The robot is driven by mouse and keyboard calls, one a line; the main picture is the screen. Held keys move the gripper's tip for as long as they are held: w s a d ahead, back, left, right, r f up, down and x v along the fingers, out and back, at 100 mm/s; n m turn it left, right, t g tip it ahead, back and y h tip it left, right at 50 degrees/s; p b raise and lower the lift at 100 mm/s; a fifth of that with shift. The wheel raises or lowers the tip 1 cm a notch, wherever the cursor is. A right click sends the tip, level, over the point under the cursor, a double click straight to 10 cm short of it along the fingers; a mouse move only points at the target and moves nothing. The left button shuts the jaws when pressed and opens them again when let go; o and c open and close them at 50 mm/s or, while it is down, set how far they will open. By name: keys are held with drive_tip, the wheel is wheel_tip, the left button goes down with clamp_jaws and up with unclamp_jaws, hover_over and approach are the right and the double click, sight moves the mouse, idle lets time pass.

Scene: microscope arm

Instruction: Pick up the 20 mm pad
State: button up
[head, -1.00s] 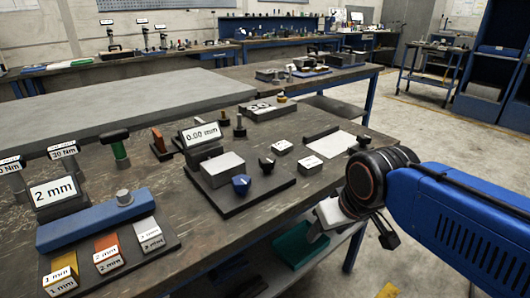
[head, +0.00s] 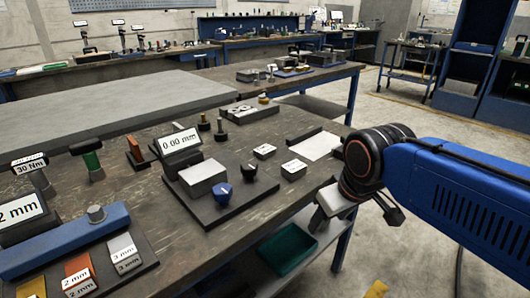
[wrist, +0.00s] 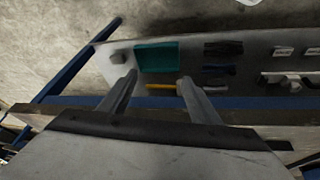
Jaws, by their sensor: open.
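Two small light blocks with dark labels lie on the bench right of the gauge stand: one block (head: 265,151) and a second block (head: 293,170) nearer my arm. Their labels are too small to read, so I cannot tell which, if either, is the 20 mm pad. My gripper (head: 352,205) hangs at the bench's right edge, to the right of both blocks and apart from them. In the wrist view my gripper (wrist: 157,84) is open and empty, its fingers over the lower shelf.
A gauge stand (head: 232,205) reading 0.00 mm and a white sheet (head: 317,146) are on the bench. Gauge blocks (head: 123,250) stand front left. A teal tray (head: 287,250) is on the lower shelf, also in the wrist view (wrist: 157,57). Floor to the right is open.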

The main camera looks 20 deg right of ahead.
drive_tip(key=w+a+r+n+g+h, duration=0.1)
drive_tip(key=w+a+r+n, duration=0.2)
drive_tip(key=w+r+n, duration=0.9)
drive_tip(key=n+g+h, duration=0.1)
drive_tip(key=n+h, duration=0.2)
drive_tip(key=n, duration=0.6)
approach(265, 149)
drive_tip(key=shift+w+d+f+n, duration=0.15)
drive_tip(key=shift+d+f, duration=0.3)
drive_tip(key=shift+f, duration=0.15)
drive_tip(key=shift+w+d+f+n, duration=0.15)
drive_tip(key=shift+d+f, duration=0.35)
drive_tip(key=shift+f, duration=0.1)
drive_tip(key=x, duration=0.3)
drive_tip(key=shift+w+a+f, duration=0.2)
drive_tip(key=shift+a+f, duration=0.05)
drive_tip(key=shift+f, duration=0.25)
drive_tip(key=shift+w+d+f, duration=0.15)
drive_tip(key=shift+d+f, duration=0.05)
drive_tip(key=shift+f, duration=0.45)
clamp_jaws()
